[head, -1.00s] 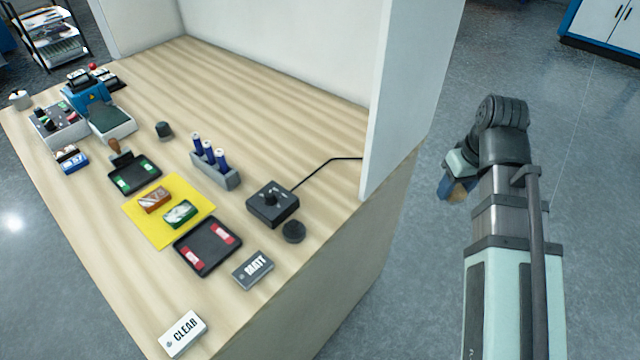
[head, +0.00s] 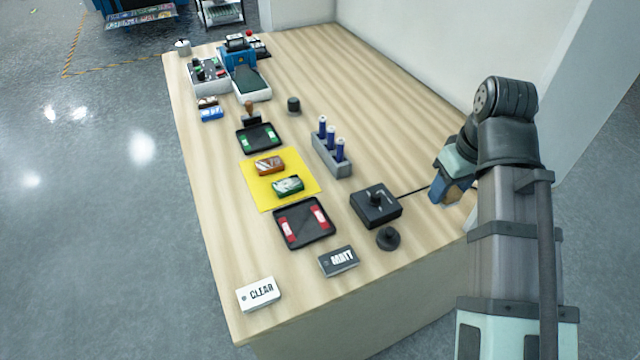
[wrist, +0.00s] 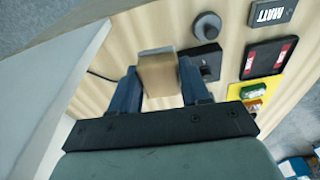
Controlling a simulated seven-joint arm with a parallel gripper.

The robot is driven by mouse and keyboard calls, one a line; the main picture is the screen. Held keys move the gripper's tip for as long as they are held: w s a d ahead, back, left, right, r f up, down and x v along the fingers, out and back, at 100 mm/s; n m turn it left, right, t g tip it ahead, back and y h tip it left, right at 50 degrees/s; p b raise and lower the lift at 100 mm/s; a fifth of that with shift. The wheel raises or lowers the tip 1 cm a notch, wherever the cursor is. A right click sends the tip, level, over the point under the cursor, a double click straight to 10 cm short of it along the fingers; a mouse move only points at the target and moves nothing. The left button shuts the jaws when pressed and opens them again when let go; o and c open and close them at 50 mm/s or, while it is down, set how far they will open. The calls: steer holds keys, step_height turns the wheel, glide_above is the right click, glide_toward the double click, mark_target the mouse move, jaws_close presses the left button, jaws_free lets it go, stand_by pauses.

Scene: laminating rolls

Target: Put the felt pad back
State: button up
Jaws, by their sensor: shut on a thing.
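My gripper (head: 440,196) is at the right of the table, just above and right of the black control box. It is shut on a tan-brown block (wrist: 158,75), seen between the two blue fingers in the wrist view. The block has a flat, lighter top edge. It may be the felt pad, but I cannot tell for certain. In the head view the fingers and arm mostly hide it. No other thing in view is clearly a felt pad.
The black control box (head: 376,205) with its cable and a round black knob (head: 388,238) lie nearest. A grey rack (head: 331,160) holds blue tubes. A red-marked tray (head: 305,240), yellow mat (head: 254,196) and green-marked tray (head: 259,151) lie further left. A white wall panel stands behind.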

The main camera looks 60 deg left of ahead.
steer(key=shift+n, duration=0.3)
steer(key=s+a, duration=0.2)
steer(key=a, duration=0.1)
steer(key=s+a, duration=0.3)
steer(key=a, duration=0.1)
steer(key=s+a, duration=0.2)
steer(key=a, duration=0.2)
steer(key=shift+s+f, duration=0.3)
steer(key=shift+s, duration=0.05)
steer(key=s+a, duration=0.8)
glide_above(228, 197)
step_height(228, 197, down, 2)
steer(key=f, duration=1)
steer(key=shift+d, duration=0.2)
steer(key=shift+f, duration=0.1)
steer(key=o, duration=1)
steer(key=r, duration=0.4)
steer(key=d+r, duration=0.1)
steer(key=r, duration=0.7)
steer(key=shift+d+r, duration=0.1)
steer(key=shift+d, duration=0.3)
